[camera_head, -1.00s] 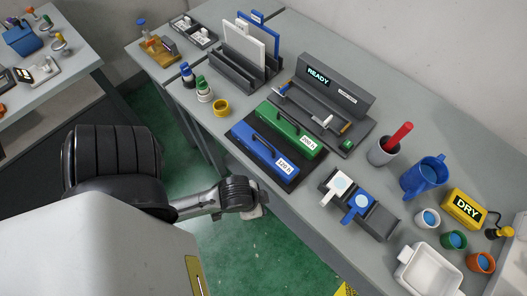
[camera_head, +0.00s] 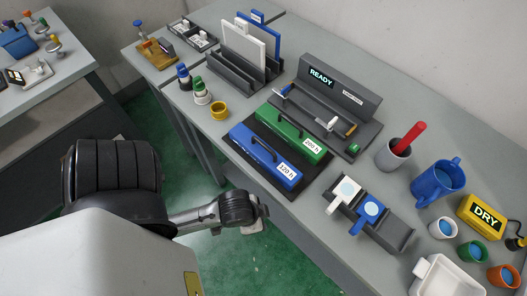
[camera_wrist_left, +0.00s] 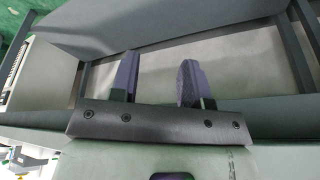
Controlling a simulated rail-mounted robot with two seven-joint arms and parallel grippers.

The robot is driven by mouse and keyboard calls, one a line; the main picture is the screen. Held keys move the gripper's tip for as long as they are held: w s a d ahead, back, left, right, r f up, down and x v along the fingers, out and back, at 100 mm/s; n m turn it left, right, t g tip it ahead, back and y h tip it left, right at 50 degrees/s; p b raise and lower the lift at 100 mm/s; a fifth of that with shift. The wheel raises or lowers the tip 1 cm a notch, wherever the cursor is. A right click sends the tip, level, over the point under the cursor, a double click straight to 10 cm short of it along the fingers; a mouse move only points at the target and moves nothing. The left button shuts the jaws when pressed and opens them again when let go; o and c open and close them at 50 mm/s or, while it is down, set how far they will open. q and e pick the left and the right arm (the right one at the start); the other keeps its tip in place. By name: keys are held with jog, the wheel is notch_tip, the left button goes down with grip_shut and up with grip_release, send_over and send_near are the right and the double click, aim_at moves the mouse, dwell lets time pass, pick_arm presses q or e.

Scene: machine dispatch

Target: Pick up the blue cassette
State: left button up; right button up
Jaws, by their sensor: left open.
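My left arm reaches in below the table edge, in front of and apart from the blue cassette. The jaws are hard to make out there. In the left wrist view my left gripper (camera_wrist_left: 159,78) has its two fingers well apart, with nothing between them. The blue cassette is not recognisable in that view. My right gripper is not seen.
Behind the boxes stands a grey READY station (camera_head: 340,90). To the right are a grey holder (camera_head: 395,232) with white and blue pieces, a blue mug (camera_head: 438,180) and a yellow DRY box (camera_head: 482,215). A rack (camera_head: 245,75) stands at the back left.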

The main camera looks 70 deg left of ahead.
pick_arm(q)
jog(key=shift+a, duration=0.1)
dwell(0.3)
jog(key=shift+a, duration=0.1)
jog(key=c, duration=0.4)
jog(key=shift+o, duration=0.2)
jog(key=shift+r, duration=0.1)
